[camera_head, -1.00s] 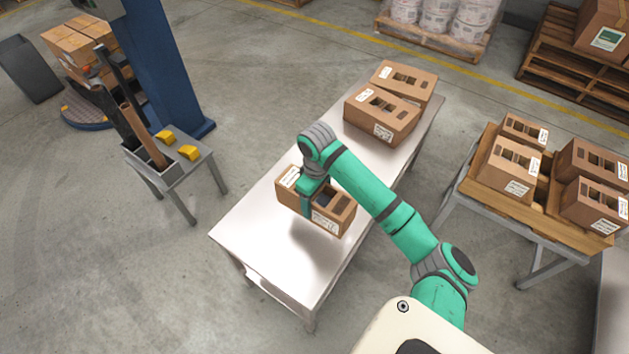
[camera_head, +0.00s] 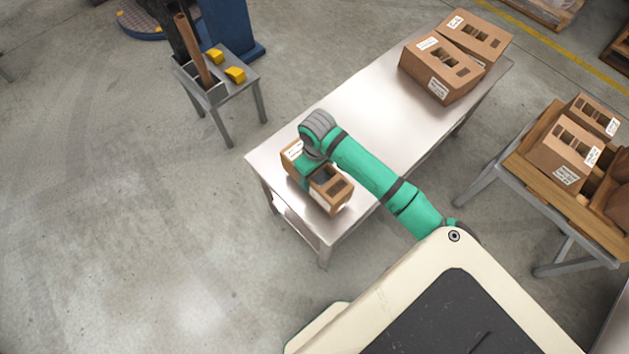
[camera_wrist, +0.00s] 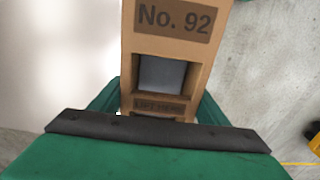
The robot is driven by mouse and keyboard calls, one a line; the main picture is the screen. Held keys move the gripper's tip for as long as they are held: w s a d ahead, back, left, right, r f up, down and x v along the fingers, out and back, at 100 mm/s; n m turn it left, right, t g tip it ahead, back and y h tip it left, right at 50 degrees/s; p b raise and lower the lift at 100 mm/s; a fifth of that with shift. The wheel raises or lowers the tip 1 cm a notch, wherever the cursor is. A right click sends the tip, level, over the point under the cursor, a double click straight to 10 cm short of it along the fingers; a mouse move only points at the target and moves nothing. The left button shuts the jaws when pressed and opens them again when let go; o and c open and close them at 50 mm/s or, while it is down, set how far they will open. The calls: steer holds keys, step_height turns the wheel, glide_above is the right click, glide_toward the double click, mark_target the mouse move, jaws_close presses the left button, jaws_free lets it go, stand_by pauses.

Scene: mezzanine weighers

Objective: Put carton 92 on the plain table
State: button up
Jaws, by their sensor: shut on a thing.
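Carton 92 (camera_head: 331,193) is a brown open-slotted box with a white label. Its printed "No. 92" (camera_wrist: 174,20) shows in the wrist view. My gripper (camera_head: 314,174) is shut on it from above, with green fingers on both sides in the wrist view (camera_wrist: 158,105). The carton is over the near left end of the pale, bare-topped table (camera_head: 358,115), close to its end edge. I cannot tell whether its underside touches the top. My gripper hides part of the carton.
Two more cartons (camera_head: 436,72) (camera_head: 474,38) stand at the table's far end; the middle is clear. A stand with several cartons (camera_head: 566,150) is at right. A small grey side table (camera_head: 226,85) with yellow blocks is at upper left.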

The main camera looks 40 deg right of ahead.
steer(key=shift+a+f, duration=0.25)
steer(key=shift+w+a+f, duration=0.1)
steer(key=shift+a+f, duration=0.05)
steer(key=shift+f, duration=1.6)
steer(key=o, duration=1.8)
steer(key=shift+a+f, duration=0.1)
steer(key=shift+o, duration=0.2)
step_height(320, 180, up, 12)
steer(key=shift+r, duration=0.15)
